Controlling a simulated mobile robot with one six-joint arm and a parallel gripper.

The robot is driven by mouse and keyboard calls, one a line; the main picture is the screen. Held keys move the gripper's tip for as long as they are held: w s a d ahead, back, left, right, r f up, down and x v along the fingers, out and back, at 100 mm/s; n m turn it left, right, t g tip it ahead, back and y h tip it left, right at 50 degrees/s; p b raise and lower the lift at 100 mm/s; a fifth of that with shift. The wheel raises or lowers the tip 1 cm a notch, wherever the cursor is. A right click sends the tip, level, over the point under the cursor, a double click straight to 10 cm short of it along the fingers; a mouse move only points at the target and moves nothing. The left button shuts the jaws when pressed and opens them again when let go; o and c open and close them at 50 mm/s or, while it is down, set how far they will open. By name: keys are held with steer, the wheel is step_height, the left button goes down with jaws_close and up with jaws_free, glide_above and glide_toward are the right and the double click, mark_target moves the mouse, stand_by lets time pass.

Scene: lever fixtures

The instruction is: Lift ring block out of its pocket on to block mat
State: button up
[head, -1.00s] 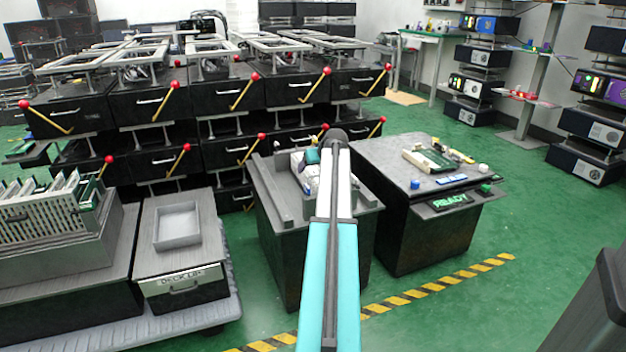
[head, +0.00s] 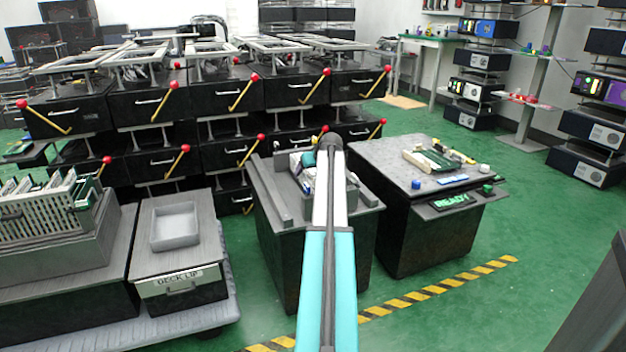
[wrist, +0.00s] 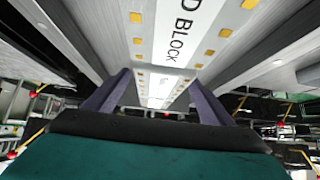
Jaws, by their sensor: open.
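My gripper (wrist: 160,82) shows in the wrist view with its two purple fingers apart and nothing held between them. Beyond the fingers is a pale grey surface (wrist: 185,50) with orange squares and a white label, of which "D BLOCK" is readable. I cannot make out the ring block, its pocket or the block mat for certain. In the head view my arm runs up over the dark stand (head: 268,205) in the middle and hides my gripper. Small white, blue and teal items (head: 309,160) show beside the arm on that stand.
A grey tray (head: 175,228) and a slotted rack (head: 45,215) are at left. Black drawers with red-knobbed levers (head: 234,95) stand behind. Green floor is open at front right.

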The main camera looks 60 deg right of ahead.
steer(key=c, duration=1.4)
step_height(320, 180, up, 10)
steer(key=p, duration=0.4)
